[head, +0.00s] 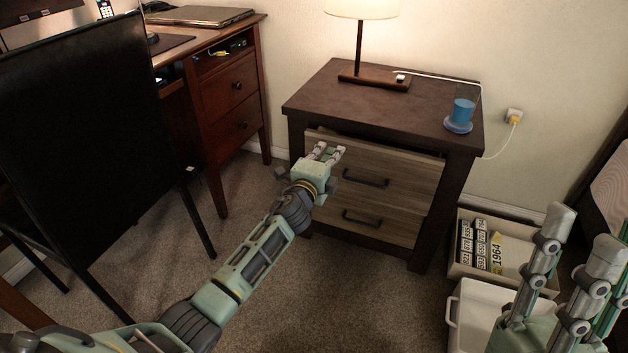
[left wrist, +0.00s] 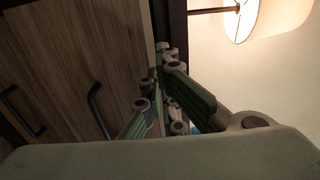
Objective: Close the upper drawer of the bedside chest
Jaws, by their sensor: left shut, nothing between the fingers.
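The bedside chest (head: 298,107) is dark brown and stands against the wall. Its upper drawer (head: 405,170) has a grey wood front with a dark bar handle and stands a little out, with a dark gap along its top edge. The lower drawer (head: 395,228) looks flush. My left gripper (head: 330,150) is shut and empty at the left part of the upper drawer's front; I cannot tell whether it touches. In the left wrist view its fingers (left wrist: 170,90) are together by the drawer front's edge. My right gripper (head: 580,240) is open and empty at the lower right.
A desk (head: 225,95) and black chair (head: 85,140) are at the left. A box (head: 510,240) and white bin (head: 478,310) stand at the right. Carpet in front is clear.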

